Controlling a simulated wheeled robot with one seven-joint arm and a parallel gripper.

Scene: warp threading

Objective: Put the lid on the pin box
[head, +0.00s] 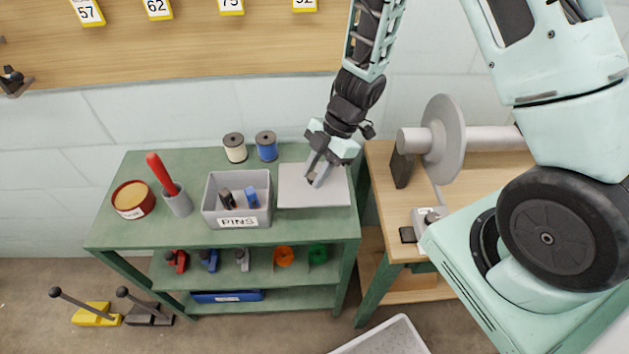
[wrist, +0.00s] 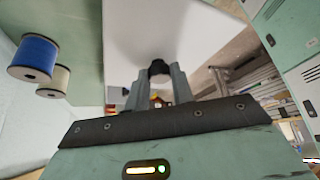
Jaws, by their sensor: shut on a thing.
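The pin box (head: 236,205) is a grey open box with a PINS label, standing on the green table. A dark peg and a blue peg show inside it. The lid (head: 297,194) is a flat light-grey square panel to the right of the box. My gripper (head: 314,181) is over the lid and shut on its dark knob. In the wrist view the knob (wrist: 159,69) sits between the fingers, with the white lid (wrist: 190,25) behind it. Whether the lid touches the tabletop is hard to tell.
A white spool (head: 235,148) and a blue spool (head: 266,145) stand behind the box and lid. A red-handled tool in a grey cup (head: 179,203) and a round red tin (head: 133,199) are left of the box. A wooden bench (head: 386,160) stands to the right.

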